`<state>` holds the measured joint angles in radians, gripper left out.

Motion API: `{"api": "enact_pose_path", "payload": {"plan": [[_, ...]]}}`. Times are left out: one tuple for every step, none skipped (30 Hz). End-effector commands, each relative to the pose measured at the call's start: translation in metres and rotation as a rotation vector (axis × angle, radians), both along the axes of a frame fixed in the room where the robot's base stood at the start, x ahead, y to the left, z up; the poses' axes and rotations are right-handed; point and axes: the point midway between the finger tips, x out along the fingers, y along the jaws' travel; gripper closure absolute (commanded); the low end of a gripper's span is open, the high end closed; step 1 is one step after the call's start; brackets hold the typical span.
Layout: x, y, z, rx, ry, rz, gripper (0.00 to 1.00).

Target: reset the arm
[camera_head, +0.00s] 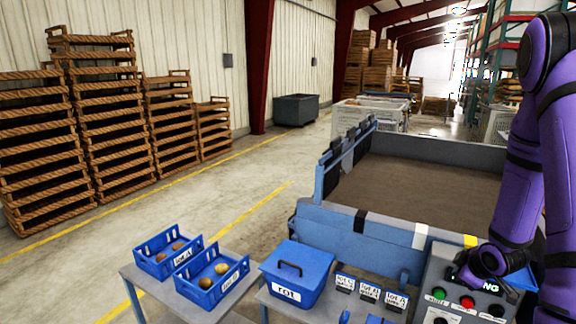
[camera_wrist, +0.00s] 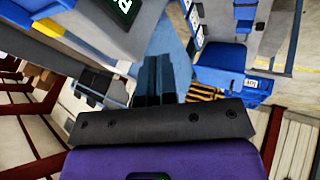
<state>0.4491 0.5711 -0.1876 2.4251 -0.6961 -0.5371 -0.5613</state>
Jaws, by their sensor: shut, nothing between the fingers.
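My purple arm (camera_head: 540,130) comes down the right side of the head view, in front of the grey control panel (camera_head: 432,300). Its lower end (camera_head: 492,262) is bent over the top of the panel and covers part of a sign ending in "NG". I cannot make out the fingers there. In the wrist view my gripper (camera_wrist: 161,62) shows two dark fingers side by side, shut with nothing between them. The wrist picture is strongly tilted.
A blue lidded bin marked "rot" (camera_head: 290,274) and two blue crates (camera_head: 168,255) (camera_head: 211,276) holding potatoes stand left of the panel. A large blue-sided grader bed (camera_head: 430,190) lies behind. Stacked wooden crates (camera_head: 105,110) line the left wall. The floor between is clear.

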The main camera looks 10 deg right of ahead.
Motion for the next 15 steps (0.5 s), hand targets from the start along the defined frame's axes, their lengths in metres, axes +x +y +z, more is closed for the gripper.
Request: {"api": "enact_pose_path", "payload": {"plan": [[0.005,0.004,0.020,-0.009,-0.006,-0.022,1.00],[0.007,0.007,0.030,-0.012,-0.005,-0.038,1.00],[0.008,0.010,0.043,-0.013,-0.003,-0.060,1.00],[0.009,0.013,0.052,-0.013,-0.003,-0.076,1.00],[0.010,0.017,0.062,-0.014,-0.002,-0.093,1.00],[0.010,0.021,0.075,-0.013,-0.002,-0.114,1.00],[0.010,0.024,0.084,-0.012,-0.002,-0.131,1.00],[0.010,0.028,0.093,-0.010,-0.003,-0.148,1.00],[0.009,0.033,0.106,-0.007,-0.003,-0.169,1.00],[0.008,0.037,0.115,-0.003,-0.003,-0.186,1.00],[0.007,0.041,0.124,0.001,-0.004,-0.202,1.00],[0.005,0.047,0.136,0.007,-0.004,-0.223,1.00],[0.003,0.051,0.145,0.013,-0.006,-0.239,1.00],[0.000,0.056,0.154,0.018,-0.007,-0.254,1.00],[-0.003,0.063,0.165,0.027,-0.007,-0.275,1.00]]}}
